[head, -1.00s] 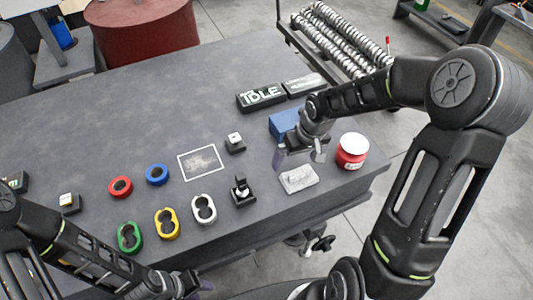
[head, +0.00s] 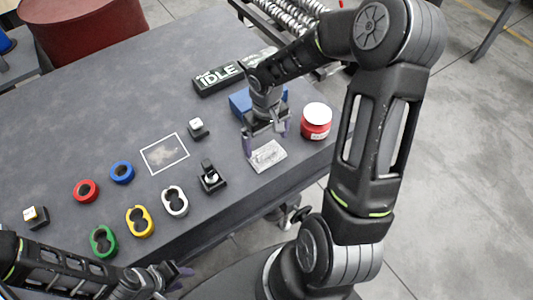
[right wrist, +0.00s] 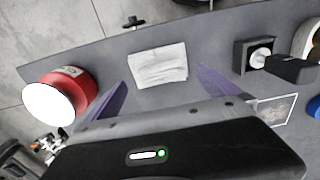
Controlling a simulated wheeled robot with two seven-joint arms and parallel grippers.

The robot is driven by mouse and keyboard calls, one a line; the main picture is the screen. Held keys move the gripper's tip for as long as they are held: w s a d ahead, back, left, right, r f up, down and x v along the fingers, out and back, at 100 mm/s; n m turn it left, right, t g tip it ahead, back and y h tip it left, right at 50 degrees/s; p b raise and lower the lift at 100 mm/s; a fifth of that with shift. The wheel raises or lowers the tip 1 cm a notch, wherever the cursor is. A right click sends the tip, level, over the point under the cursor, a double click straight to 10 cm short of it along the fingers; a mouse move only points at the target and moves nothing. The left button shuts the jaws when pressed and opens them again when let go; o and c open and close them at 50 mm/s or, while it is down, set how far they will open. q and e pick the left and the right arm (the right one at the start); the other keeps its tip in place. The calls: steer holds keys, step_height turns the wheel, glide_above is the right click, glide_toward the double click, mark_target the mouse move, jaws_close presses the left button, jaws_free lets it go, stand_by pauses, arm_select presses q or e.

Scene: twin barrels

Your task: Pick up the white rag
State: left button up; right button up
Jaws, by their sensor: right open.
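The white rag (head: 267,156) is a small, flat, greyish-white rectangle lying on the dark table near its right front edge. It also shows in the right wrist view (right wrist: 159,65), ahead of and between the fingertips. My right gripper (head: 265,142) is open and empty, just above and behind the rag, with purple fingers apart; in the right wrist view the fingers (right wrist: 165,88) flank the rag without visibly touching it. My left gripper (head: 180,275) is low at the left front, by the table's front edge; its jaws are too unclear to read.
A red jar with a white lid (head: 316,121) stands right of the rag, close to my right gripper. A black block with a light knob (head: 212,177) stands left of it. A blue box (head: 243,103) is behind the gripper. Coloured rings (head: 140,221) lie further left.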

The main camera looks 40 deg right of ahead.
mark_target(267, 149)
steer(key=shift+f+p, duration=0.5)
steer(key=shift+f, duration=2.1)
steer(key=c, duration=1)
steer(key=shift+c, duration=0.2)
steer(key=shift+r, duration=0.1)
step_height(267, 149, up, 10)
steer(key=shift+f+b, duration=0.1)
steer(key=shift+b, duration=0.3)
